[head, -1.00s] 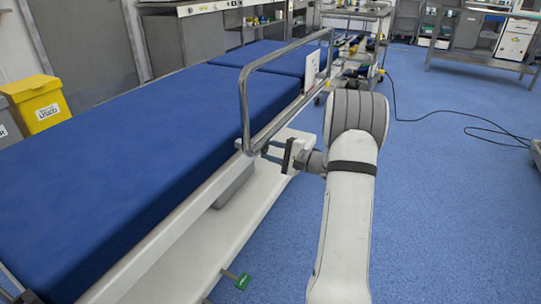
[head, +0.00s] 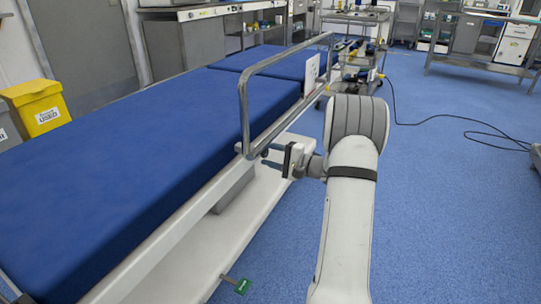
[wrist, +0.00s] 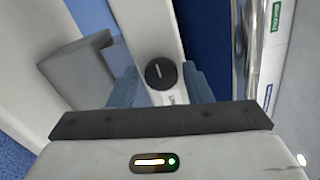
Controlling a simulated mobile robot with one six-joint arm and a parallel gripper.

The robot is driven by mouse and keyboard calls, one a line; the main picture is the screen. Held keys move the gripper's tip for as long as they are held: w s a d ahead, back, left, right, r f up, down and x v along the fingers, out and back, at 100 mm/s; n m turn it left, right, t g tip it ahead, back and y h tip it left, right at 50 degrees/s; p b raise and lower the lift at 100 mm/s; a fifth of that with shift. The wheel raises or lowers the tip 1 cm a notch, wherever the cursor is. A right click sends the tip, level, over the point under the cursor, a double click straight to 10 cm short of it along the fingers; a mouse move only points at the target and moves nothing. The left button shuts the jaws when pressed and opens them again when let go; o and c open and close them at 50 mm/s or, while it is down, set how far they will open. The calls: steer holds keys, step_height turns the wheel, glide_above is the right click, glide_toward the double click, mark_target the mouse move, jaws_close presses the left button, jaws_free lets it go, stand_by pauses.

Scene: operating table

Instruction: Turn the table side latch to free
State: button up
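The latch appears as a round black knob (wrist: 160,73) with a pale line across its face, on the white side of the table in the wrist view. The line runs nearly up and down the picture. My gripper (wrist: 160,86) is open, with one blue-grey finger on each side of the knob. Gaps show between fingers and knob. In the head view my gripper (head: 270,158) is at the table side, just below the near end of the metal side rail (head: 243,110). The knob cannot be made out there.
The blue-padded operating table (head: 130,120) fills the left. A grey block (wrist: 78,72) stands beside the left finger in the wrist view. A green tag (head: 242,286) hangs at the table's lower side. Open blue floor (head: 450,200) lies right. A cart (head: 357,40) stands behind.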

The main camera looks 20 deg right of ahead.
steer(key=shift+o, duration=0.8)
steer(key=p+v, duration=0.2)
steer(key=v, duration=0.5)
steer(key=shift+s+d+p, duration=0.25)
steer(key=shift+s+p, duration=0.05)
steer(key=shift+p, duration=0.1)
